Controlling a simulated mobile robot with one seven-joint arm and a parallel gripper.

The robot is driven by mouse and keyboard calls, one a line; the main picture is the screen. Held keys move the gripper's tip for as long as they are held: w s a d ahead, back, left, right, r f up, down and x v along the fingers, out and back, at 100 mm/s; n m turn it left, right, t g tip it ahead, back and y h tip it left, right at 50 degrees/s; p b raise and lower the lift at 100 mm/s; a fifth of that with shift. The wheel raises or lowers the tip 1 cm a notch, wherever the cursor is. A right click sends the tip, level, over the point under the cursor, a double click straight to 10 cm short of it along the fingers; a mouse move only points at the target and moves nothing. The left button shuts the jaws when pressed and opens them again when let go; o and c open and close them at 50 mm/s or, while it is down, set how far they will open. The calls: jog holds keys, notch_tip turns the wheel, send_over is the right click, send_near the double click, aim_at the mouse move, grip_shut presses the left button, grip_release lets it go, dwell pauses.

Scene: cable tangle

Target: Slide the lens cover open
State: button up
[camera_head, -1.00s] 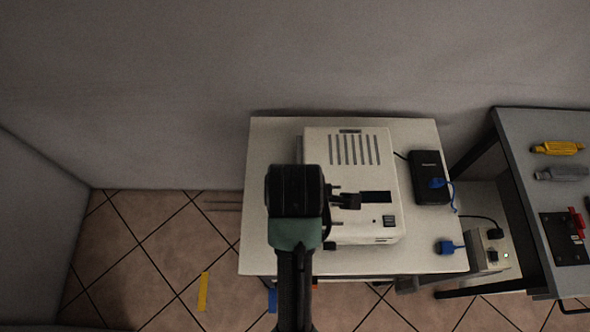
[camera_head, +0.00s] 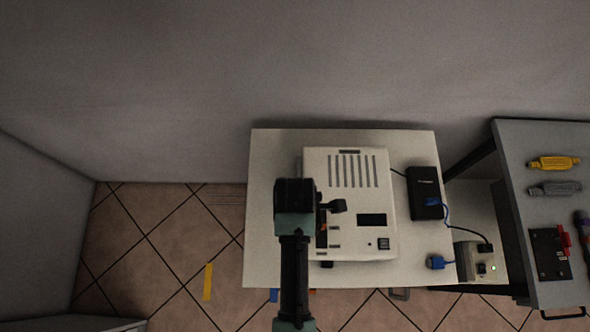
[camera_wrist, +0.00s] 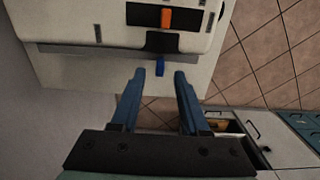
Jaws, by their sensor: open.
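A white projector-like device (camera_head: 345,180) lies on the white table, its left part hidden behind my arm in the head view. An orange tab (camera_wrist: 166,18) sits in a dark slot (camera_wrist: 145,15) on its side in the wrist view. It looks like the lens cover's tab, but the lens itself cannot be made out. A small orange patch (camera_head: 322,240) also shows beside my arm in the head view. My gripper (camera_wrist: 158,75) is open and empty, apart from the device. A small blue piece (camera_wrist: 160,67) shows between the fingertips, beyond them.
The white table (camera_head: 262,215) has bare room left of the device. A black box (camera_head: 424,190) with a blue cable stands on its right. A grey side table (camera_head: 510,150) holds several tools. A power strip (camera_head: 470,262) lies between the tables.

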notch_tip(320, 180, down, 3)
jog(key=shift+s+f, duration=0.15)
jog(key=shift+f, duration=0.55)
grip_shut()
dwell(1.1)
